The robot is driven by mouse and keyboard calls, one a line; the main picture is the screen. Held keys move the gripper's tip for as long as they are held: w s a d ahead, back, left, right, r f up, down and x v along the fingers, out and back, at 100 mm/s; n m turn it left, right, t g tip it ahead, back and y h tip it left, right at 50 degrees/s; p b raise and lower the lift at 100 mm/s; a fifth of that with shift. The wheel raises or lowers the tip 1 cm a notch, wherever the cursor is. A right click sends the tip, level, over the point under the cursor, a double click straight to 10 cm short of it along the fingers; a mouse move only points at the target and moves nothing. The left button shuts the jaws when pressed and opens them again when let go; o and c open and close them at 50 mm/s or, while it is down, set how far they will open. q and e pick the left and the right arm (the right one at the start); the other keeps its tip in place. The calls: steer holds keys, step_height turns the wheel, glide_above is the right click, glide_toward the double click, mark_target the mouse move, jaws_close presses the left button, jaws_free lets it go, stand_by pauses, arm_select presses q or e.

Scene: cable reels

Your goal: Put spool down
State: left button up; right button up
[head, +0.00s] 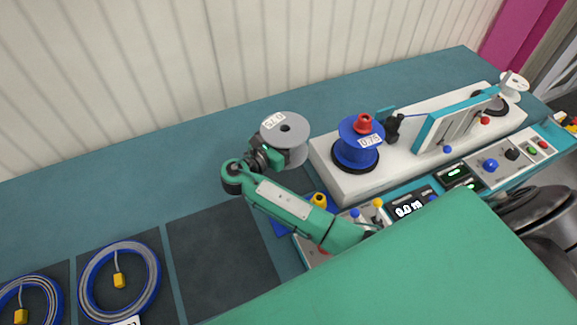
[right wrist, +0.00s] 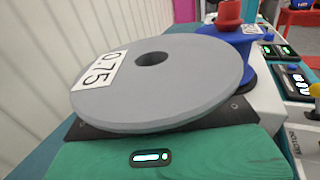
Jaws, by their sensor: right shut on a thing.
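A grey spool (head: 291,133) with a white label and a central hole is at the end of my right arm in the head view. My right gripper (head: 270,157) is shut on it at its near left side. In the right wrist view the grey spool (right wrist: 165,85) fills the middle, its top flange slightly tilted in the picture and its label reading 0.75. Its underside is hidden, so I cannot tell whether it touches the bench. A blue spool (head: 349,153) with a red knob (head: 363,123) sits on the white machine base. My left gripper is not in view.
The teal bench (head: 120,180) is clear at the back left. A dark mat square (head: 220,250) is empty. Blue cable coils (head: 82,285) lie at lower left. The white machine (head: 335,183) and control panels (head: 490,172) are to the right. A corrugated wall (head: 150,70) stands behind.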

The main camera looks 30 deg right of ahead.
steer(key=shift+f, duration=6.85)
steer(key=shift+f, duration=0.15)
steer(key=o, duration=1.5)
